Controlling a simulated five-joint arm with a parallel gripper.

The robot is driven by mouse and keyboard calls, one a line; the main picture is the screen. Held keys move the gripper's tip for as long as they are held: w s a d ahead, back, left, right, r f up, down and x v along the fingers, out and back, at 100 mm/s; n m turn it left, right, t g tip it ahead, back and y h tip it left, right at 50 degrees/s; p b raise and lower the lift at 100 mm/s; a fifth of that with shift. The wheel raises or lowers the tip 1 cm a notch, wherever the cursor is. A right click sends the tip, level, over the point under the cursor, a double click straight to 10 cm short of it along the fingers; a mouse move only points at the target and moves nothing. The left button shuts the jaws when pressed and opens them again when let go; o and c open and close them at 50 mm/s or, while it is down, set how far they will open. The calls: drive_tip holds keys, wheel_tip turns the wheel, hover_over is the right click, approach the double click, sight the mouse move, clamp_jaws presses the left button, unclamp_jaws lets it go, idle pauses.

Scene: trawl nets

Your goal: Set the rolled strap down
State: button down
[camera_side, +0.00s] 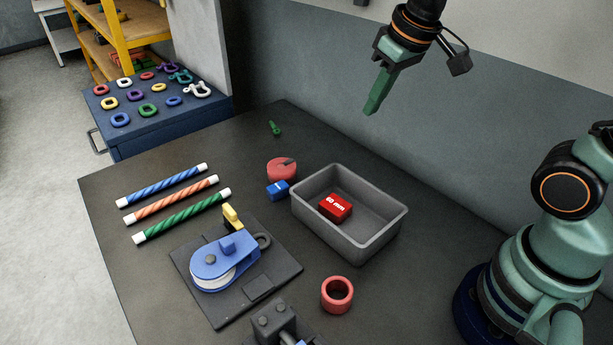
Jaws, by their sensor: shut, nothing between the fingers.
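My gripper (371,109) is shut and empty, high above the table behind the bin. Its green fingers point down and are well apart from the roll.
The grey bin (353,247) holds a red block (335,207). A blue pulley (224,263) on a dark plate, a red ring (337,294), three striped rods (172,200) and a small green piece (275,128) lie around. The far table corner is mostly clear.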

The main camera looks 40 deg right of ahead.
sight(275, 162)
drive_tip(key=w+a+f+n+g, duration=0.1)
drive_tip(key=w+a+f+g, duration=0.3)
drive_tip(key=w+f, duration=0.9)
drive_tip(key=f, duration=0.7)
drive_tip(key=s+f, duration=0.1)
drive_tip(key=f, duration=0.2)
drive_tip(key=shift+a+f, duration=0.2)
drive_tip(key=shift+f, duration=0.1)
drive_tip(key=shift+w+a+r, duration=0.1)
drive_tip(key=shift+w+a, duration=0.05)
drive_tip(key=shift+w, duration=0.9)
drive_tip(key=shift+w+a, duration=0.1)
drive_tip(key=shift+w, duration=0.9)
drive_tip(key=shift+w+a, duration=0.25)
drive_tip(key=shift+w, duration=1.6)
drive_tip(key=shift+w+a, duration=0.2)
drive_tip(key=shift+w, duration=1.65)
drive_tip(key=shift+s+r, duration=0.1)
